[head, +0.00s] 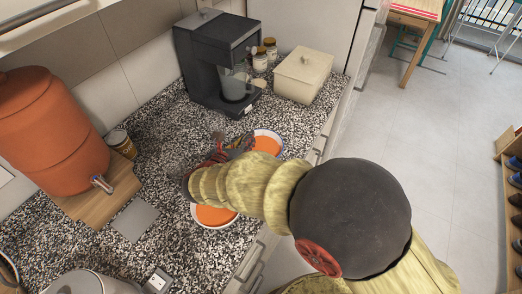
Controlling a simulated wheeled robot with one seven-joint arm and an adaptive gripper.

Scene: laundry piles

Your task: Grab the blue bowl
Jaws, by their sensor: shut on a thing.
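No bowl that looks blue shows in the head view. Two bowls with orange insides and pale rims are on the speckled counter. The far bowl (267,144) is just right of my gripper (243,143). The near bowl (214,215) is partly hidden under my arm. My gripper is shut at the left rim of the far bowl; the fingertips are small and partly dark against the counter, so the exact hold is hard to see. I cannot tell whether the bowl is lifted.
A black coffee machine (208,62) stands behind the gripper, with jars (260,60) and a cream lidded box (304,75) to its right. A terracotta dispenser (48,130) on a wooden board (103,196) is at left. Bare counter (165,125) lies between dispenser and coffee machine.

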